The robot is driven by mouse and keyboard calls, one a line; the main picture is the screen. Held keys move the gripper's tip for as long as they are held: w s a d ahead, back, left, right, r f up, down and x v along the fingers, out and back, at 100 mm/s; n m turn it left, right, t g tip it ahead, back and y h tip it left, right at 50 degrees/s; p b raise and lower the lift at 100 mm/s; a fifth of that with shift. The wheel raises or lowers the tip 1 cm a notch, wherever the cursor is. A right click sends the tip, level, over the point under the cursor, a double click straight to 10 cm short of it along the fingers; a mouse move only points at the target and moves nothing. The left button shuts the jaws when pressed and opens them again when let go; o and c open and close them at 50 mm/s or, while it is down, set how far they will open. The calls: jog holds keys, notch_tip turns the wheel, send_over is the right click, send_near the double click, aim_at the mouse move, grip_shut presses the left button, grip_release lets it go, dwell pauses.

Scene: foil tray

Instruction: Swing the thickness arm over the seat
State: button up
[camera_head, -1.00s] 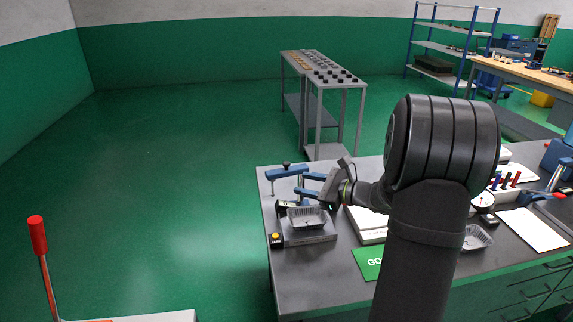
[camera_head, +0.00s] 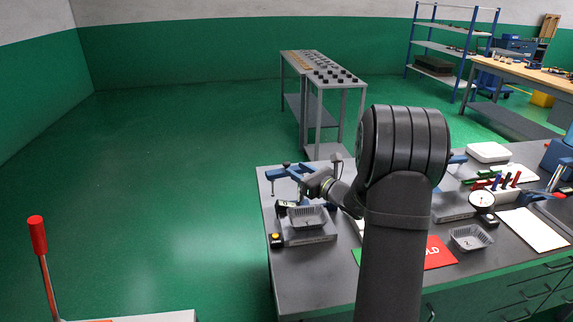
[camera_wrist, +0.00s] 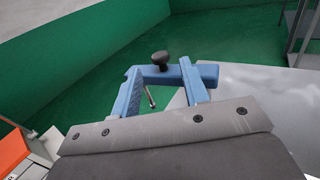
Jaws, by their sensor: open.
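The blue thickness arm (camera_head: 279,173) with a black knob stands at the left back of the bench, behind the seat. It also shows in the wrist view (camera_wrist: 206,73), with a thin metal rod below it. The grey seat block (camera_head: 291,240) holds a foil tray (camera_head: 307,217). My gripper (camera_head: 298,178) is open behind the tray and close to the blue arm. In the wrist view its blue fingers (camera_wrist: 163,84) stand apart, with the black knob (camera_wrist: 160,58) showing between and beyond them. I cannot tell whether they touch the arm.
A small dark box (camera_head: 284,208) and a yellow button (camera_head: 275,238) are beside the seat. Open floor lies left of the bench.

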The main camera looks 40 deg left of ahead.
aim_at(289, 165)
jog(key=x, duration=0.6)
grip_shut()
